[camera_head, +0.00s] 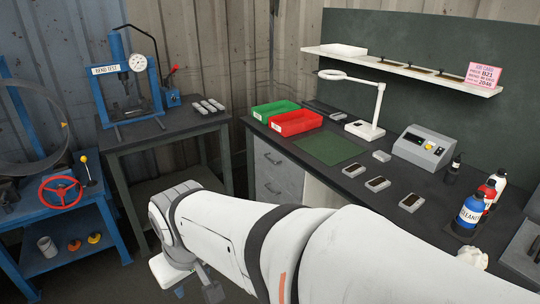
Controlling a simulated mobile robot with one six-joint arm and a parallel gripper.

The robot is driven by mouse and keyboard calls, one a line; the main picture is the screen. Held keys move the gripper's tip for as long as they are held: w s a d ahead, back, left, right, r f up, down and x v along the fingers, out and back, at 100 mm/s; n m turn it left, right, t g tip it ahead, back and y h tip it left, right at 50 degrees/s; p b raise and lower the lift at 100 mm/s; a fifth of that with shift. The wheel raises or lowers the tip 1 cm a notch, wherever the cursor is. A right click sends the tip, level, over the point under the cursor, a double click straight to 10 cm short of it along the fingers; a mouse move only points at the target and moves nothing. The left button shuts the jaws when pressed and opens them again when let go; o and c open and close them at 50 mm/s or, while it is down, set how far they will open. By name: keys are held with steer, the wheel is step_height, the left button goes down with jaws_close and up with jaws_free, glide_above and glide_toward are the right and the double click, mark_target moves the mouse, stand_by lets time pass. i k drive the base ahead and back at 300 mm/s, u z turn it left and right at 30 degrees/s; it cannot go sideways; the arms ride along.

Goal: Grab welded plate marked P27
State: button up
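No marking P27 is readable at this size. Several small grey plates lie on the dark workbench, among them a rear one (381,156), a left one (353,170), a middle one (377,184) and a front one (411,202); some have dark centres. More small pale plates (207,106) lie in a row on the bend test table. My white arm crosses the lower middle. My gripper (196,291) hangs at the bottom, in front of the tables and apart from the plates. It is partly cut off, and its opening is unclear.
The workbench (315,166) holds a green tray (275,110), a red tray (297,122), a magnifier lamp (367,128), a grey control box (423,148) and bottles (471,210). A shelf (410,72) hangs above. A blue press (127,82) and blue stand (65,215) are left.

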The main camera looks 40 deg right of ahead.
mark_target(354, 170)
steer(key=u, duration=0.05)
steer(key=i, duration=0.6)
steer(key=z, duration=2.8)
